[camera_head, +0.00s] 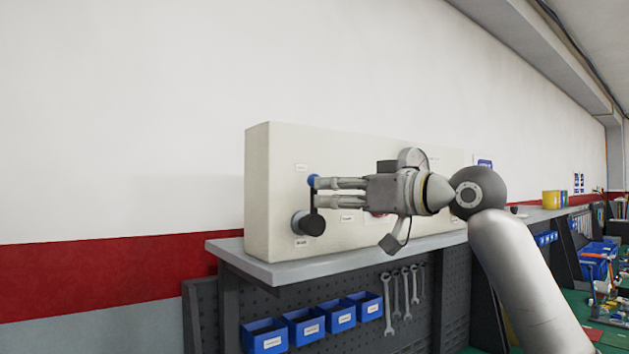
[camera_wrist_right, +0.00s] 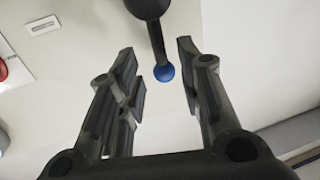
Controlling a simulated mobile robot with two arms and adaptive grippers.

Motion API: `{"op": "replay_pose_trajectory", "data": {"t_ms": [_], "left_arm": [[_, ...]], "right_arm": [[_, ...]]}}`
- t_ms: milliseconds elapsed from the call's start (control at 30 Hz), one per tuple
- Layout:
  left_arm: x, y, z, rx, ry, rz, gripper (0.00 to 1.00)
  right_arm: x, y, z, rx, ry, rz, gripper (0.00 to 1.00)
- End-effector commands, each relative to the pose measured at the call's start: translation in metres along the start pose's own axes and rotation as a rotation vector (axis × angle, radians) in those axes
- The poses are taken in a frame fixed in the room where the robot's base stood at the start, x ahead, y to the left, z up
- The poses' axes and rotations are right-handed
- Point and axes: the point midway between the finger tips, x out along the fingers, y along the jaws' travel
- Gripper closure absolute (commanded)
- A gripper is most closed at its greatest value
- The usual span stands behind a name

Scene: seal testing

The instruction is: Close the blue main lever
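The main lever is a dark handle (camera_wrist_right: 157,40) with a blue ball knob (camera_wrist_right: 164,73) at its end. In the head view the blue knob (camera_head: 313,181) is at the top and the handle runs down to a dark round pivot (camera_head: 311,224) on the left part of the cream panel box (camera_head: 258,190). My right gripper (camera_head: 317,192) is level, with its fingertips at the lever. In the wrist view its open fingers (camera_wrist_right: 157,48) stand on either side of the handle and knob, with gaps on both sides. My left gripper is not in view.
The panel box stands on a grey shelf (camera_head: 290,270). A round gauge (camera_head: 413,158) and labels are on the box, partly behind my gripper. Blue bins (camera_head: 303,326) and wrenches (camera_head: 396,300) are below the shelf. Space left of the box is free.

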Motion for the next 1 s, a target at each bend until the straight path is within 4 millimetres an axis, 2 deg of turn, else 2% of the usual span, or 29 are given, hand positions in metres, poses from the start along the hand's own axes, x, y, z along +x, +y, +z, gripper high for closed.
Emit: {"op": "replay_pose_trajectory", "data": {"t_ms": [33,300,667,767,933,1000], "left_arm": [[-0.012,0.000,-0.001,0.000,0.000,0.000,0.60],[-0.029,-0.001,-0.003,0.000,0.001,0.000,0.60],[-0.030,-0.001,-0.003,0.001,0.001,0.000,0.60],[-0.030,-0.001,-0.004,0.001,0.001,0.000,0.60],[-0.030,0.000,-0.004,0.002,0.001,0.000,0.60],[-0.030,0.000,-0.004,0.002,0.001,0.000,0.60]], "right_arm": [[0.011,0.000,-0.005,0.003,-0.004,-0.001,0.67],[0.046,0.000,-0.002,0.001,-0.001,0.000,0.67],[0.052,0.001,0.001,0.000,-0.001,0.002,0.67],[0.052,0.001,0.001,0.000,-0.001,0.002,0.76],[0.052,0.001,0.001,0.000,-0.001,0.001,0.97],[0.052,0.001,0.001,0.000,-0.001,0.001,1.00]]}}
